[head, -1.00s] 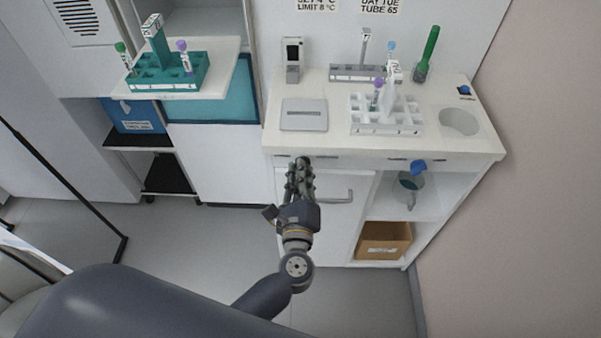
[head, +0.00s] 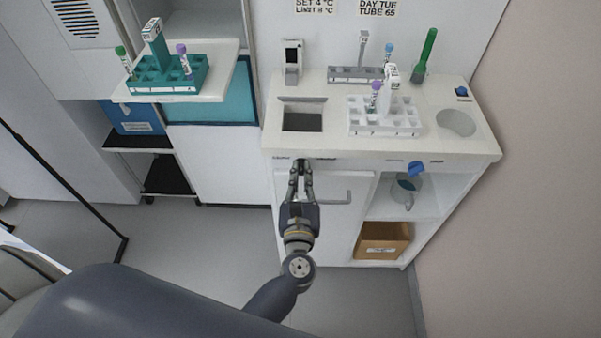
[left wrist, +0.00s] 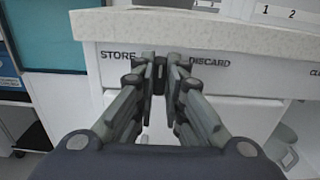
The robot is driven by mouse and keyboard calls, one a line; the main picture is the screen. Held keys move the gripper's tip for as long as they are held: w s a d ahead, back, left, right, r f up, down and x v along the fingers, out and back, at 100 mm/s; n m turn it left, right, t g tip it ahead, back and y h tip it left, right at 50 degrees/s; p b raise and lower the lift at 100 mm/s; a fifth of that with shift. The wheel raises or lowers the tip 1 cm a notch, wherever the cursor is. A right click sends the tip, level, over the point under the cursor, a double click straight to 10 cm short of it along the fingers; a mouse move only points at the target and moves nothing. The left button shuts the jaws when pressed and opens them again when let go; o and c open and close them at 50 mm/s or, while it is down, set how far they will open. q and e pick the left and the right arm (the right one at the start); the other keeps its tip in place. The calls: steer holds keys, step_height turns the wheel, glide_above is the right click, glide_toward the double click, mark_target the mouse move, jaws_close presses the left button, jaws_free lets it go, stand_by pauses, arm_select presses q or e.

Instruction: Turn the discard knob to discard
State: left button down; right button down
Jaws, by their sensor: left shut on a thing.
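The dark discard knob (left wrist: 159,76) sits on the counter's front face, between the words STORE and DISCARD in the left wrist view. My left gripper (left wrist: 160,68) is shut on it, one finger on each side, and the fingers hide much of it. In the head view my left gripper (head: 301,172) reaches up to the front edge of the counter (head: 340,150). The hatch (head: 302,116) in the counter top above it shows a dark, open recess. The exact angle of the knob is hard to tell. My right gripper is in neither view.
A white tube rack (head: 384,128) stands right of the hatch, a grey rack (head: 350,75) behind it. A blue knob (head: 416,168) is farther right on the front face, above a jug (head: 407,190). A door handle (head: 337,198) lies right of my left gripper.

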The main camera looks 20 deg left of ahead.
arm_select(q)
steer(key=m+p, duration=0.1)
steer(key=m, duration=0.3)
steer(key=shift+d, duration=0.15)
steer(key=shift+m+p, duration=0.7)
steer(key=shift+m, duration=1.2)
steer(key=shift+f, duration=0.1)
steer(key=c, duration=1.7)
jaws_free()
steer(key=shift+o, duration=0.2)
steer(key=shift+d, duration=0.1)
steer(key=shift+s+d, duration=0.1)
steer(key=shift+s, duration=0.25)
steer(key=v, duration=1.1)
